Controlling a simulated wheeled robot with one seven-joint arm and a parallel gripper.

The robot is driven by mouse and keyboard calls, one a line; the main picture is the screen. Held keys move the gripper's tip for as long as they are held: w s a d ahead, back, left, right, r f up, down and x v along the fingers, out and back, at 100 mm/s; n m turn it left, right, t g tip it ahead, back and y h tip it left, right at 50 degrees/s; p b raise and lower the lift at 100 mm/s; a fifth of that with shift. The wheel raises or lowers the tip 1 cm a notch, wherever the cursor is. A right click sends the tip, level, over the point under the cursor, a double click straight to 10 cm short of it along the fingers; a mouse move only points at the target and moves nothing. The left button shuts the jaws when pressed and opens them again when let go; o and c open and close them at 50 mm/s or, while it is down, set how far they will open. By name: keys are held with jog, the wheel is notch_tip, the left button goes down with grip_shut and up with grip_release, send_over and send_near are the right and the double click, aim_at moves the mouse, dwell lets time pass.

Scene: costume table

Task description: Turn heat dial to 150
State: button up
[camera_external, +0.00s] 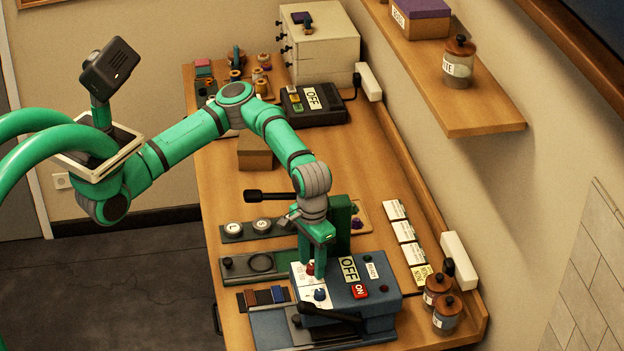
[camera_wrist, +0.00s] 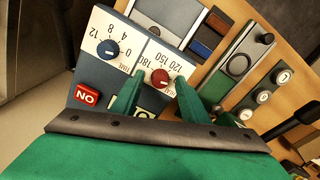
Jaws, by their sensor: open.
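The heat dial is a red knob (camera_wrist: 160,78) on a white scale plate (camera_wrist: 143,55) printed with 120, 150 and 180. It also shows as a small red knob (camera_external: 310,268) on the blue machine (camera_external: 383,284) in the external view. My gripper (camera_external: 317,262) points down over this plate. In the wrist view my open green fingers (camera_wrist: 160,76) lie one on each side of the red knob. I cannot tell whether they touch it. The knob's pointer is too small to read. Part of the plate's lettering is hidden behind the fingers.
A blue time knob (camera_wrist: 108,49) sits beside the red one. A red ON switch (camera_external: 360,291) and a black lever (camera_external: 322,313) are on the same machine. The table's middle (camera_external: 225,180) has bare room.

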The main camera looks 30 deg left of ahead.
grip_shut()
jog(key=shift+n, duration=0.5)
jog(key=n, duration=0.3)
jog(key=shift+n, duration=0.4)
jog(key=n, duration=1.4)
jog(key=shift+n, duration=0.4)
